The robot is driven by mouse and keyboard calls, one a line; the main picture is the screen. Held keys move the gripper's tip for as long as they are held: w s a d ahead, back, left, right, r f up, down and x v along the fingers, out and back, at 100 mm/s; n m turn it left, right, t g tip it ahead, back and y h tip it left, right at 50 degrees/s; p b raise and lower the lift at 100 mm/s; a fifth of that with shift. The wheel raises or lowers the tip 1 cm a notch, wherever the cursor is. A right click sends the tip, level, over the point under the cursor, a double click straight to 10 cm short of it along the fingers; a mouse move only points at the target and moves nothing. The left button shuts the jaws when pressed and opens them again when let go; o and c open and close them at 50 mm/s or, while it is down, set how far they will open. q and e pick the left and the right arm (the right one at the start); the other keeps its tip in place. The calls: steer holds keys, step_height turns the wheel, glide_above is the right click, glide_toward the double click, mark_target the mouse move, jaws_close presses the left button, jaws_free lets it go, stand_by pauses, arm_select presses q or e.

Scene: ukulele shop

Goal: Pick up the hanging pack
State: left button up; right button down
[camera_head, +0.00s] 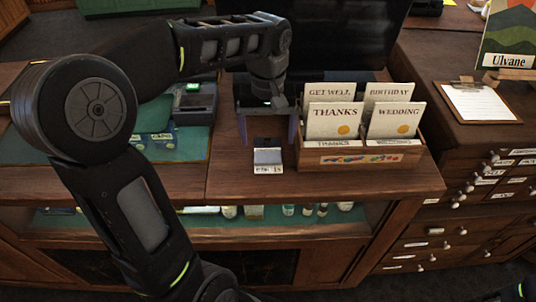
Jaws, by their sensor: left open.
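My left gripper (268,132) reaches down over the wooden counter, its two fingers spread apart with nothing seen between their tips. A small dark and pale-grey item (268,157), which may be the hanging pack on a little stand, is on the counter just below and in front of the fingers. A white label (268,169) with small print is at its foot. The gripper hides part of the area behind it, and I cannot tell whether a finger touches the item. My right gripper is not in view.
A wooden card box (362,162) with several cards stands close to the right of the gripper. A card terminal (195,102) lies to the left. A clipboard (479,101) lies on the right cabinet. The counter front left of the label is bare.

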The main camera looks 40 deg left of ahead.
mark_target(268, 153)
arm_select(q)
steer(key=shift+f, duration=0.25)
steer(key=shift+w+f+p, duration=0.15)
steer(key=shift+f+p, duration=0.55)
steer(key=shift+f, duration=1.95)
steer(key=c, duration=1.4)
steer(key=shift+r, duration=0.15)
steer(key=shift+c, duration=0.2)
step_height(268, 153, up, 10)
steer(key=b, duration=0.1)
